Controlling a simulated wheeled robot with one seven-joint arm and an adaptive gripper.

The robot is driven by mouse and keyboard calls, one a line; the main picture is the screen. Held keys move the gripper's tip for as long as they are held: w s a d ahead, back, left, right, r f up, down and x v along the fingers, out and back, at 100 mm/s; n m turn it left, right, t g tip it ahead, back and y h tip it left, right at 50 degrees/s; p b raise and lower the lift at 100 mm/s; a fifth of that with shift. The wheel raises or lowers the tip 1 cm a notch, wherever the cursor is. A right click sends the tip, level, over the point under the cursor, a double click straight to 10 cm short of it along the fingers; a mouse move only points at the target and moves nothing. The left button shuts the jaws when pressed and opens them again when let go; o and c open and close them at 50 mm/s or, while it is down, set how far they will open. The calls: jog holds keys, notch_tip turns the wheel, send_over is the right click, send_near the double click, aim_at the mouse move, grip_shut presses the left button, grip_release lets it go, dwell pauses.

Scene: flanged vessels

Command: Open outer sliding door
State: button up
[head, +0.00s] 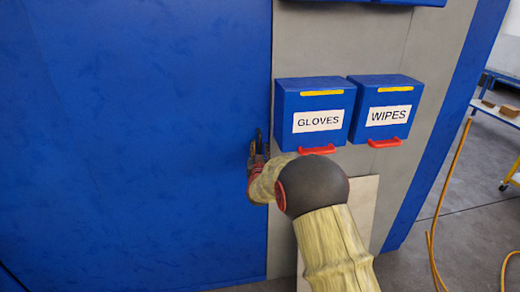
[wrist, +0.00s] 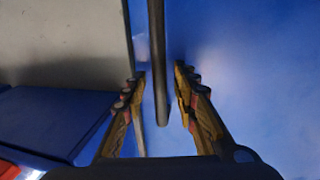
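The outer sliding door (head: 135,130) is the large blue panel filling the left of the head view. Its right edge meets a grey wall panel, and I see no clear opening there. In the wrist view the blue door face (wrist: 250,70) fills the right side. A dark upright bar, seemingly the door handle (wrist: 159,100), runs down from the top of that view. My gripper (wrist: 160,74) is open, with one finger on each side of the bar and small gaps visible. In the head view my gripper (head: 257,150) is at the door's right edge, partly hidden by my wrist.
Blue boxes marked GLOVES (head: 316,115) and WIPES (head: 385,110), with red lower lips, hang on the grey wall panel (head: 440,60) close to my wrist. A yellow hose (head: 440,205) and a cart (head: 500,110) are at the far right.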

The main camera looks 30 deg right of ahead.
jog(key=shift+c, duration=0.6)
grip_shut()
